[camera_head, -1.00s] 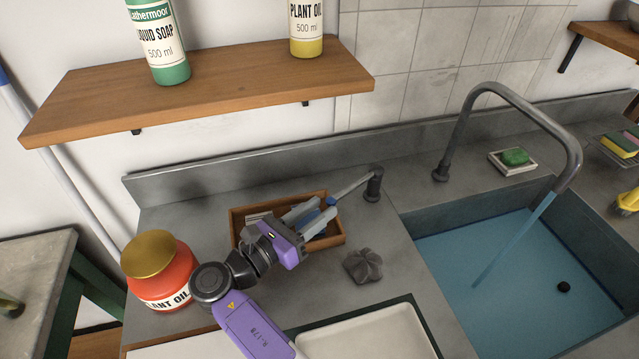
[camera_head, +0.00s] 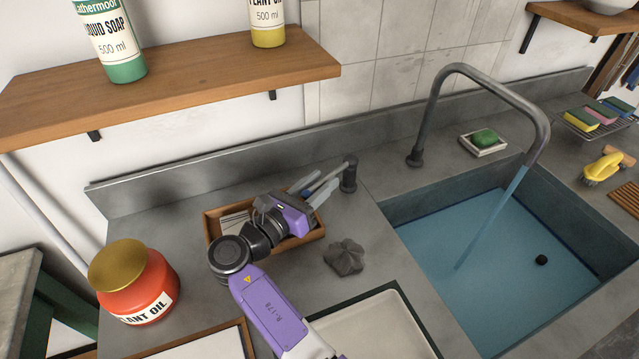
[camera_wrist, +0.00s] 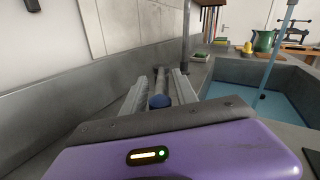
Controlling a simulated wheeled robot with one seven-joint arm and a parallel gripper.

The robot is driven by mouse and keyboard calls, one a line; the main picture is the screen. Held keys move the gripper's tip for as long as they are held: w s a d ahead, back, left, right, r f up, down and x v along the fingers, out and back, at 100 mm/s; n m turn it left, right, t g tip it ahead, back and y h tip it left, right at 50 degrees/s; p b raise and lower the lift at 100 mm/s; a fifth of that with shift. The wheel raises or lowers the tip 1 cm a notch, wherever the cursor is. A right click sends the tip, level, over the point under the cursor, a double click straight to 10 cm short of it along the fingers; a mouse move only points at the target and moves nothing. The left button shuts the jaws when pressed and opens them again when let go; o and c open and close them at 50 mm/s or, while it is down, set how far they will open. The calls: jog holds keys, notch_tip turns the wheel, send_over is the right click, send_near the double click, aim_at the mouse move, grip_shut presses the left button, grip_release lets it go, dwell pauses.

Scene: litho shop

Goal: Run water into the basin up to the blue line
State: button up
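The basin (camera_head: 590,225) holds blue water (camera_head: 480,265) across its floor, below the rim. I cannot make out a separate blue line on its walls. A stream (camera_head: 492,217) runs from the bent grey spout (camera_head: 545,130) into the water. The tap post (camera_head: 348,177) stands left of the basin, with a lever reaching left toward my gripper (camera_head: 312,190). In the wrist view the lever's blue end (camera_wrist: 159,101) lies between my two spread fingers (camera_wrist: 160,90). The fingers straddle it; gaps seem to show, and firm contact is not visible.
A wooden box (camera_head: 212,225) lies under my gripper. A crumpled grey cloth (camera_head: 344,257), a white tray (camera_head: 375,330) and a red plant oil jar (camera_head: 140,285) stand nearby. Soap (camera_head: 484,138) sits behind the basin. A dark round plug (camera_head: 541,260) shows in the water. A shelf (camera_head: 180,85) overhangs the left.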

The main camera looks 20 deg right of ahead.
grip_shut()
dwell(1.3)
